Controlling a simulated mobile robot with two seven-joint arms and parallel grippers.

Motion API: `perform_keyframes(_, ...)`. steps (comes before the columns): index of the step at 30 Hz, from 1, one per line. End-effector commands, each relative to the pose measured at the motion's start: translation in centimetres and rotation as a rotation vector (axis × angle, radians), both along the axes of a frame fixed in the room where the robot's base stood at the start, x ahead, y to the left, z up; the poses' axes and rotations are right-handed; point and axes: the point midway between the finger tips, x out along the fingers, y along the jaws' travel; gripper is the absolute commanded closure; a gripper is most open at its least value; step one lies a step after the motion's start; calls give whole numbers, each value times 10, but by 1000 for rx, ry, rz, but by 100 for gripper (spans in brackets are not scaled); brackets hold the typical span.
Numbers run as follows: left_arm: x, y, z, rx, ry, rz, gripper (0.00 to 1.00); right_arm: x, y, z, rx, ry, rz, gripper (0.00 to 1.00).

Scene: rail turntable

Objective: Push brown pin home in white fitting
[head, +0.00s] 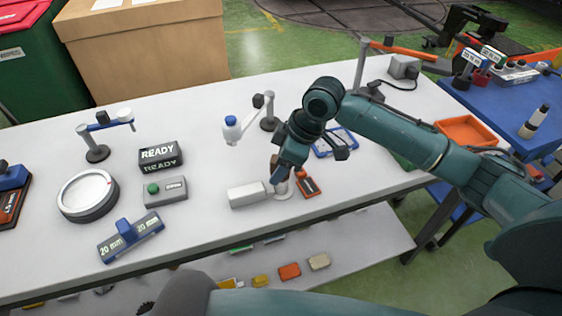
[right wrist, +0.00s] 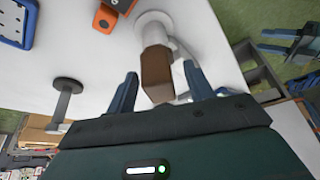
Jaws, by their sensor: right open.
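A brown pin (right wrist: 156,70) stands in the white fitting (right wrist: 155,22), which has a round flange on the white table. The fitting's pale base (head: 284,190) shows in the head view, just right of a white block. My right gripper (head: 286,172) is over the fitting, pointing down. In the right wrist view, its two blue fingers (right wrist: 160,76) are open on either side of the pin's brown head, with gaps visible. How deep the pin sits is hard to tell. My left gripper is not in view.
A white block (head: 247,194) lies left of the fitting and an orange-and-black device (head: 307,185) lies to its right. A lamp-like stand (head: 268,115) rises behind. A READY sign (head: 160,155) and a green-button box (head: 165,191) stand further left.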

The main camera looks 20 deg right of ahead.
Motion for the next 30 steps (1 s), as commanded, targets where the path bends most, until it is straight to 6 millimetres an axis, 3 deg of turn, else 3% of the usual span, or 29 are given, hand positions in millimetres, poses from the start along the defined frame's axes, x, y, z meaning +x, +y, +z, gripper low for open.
perform_keyframes(7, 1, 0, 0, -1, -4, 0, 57, -2, -7, 16, 0, -3, -1, 48)
perform_keyframes(21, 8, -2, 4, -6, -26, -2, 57, -20, -39, 106, 0, -4, -2, 48)
perform_keyframes(30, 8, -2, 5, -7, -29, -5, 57, -24, -45, 122, 0, 0, 0, 48)
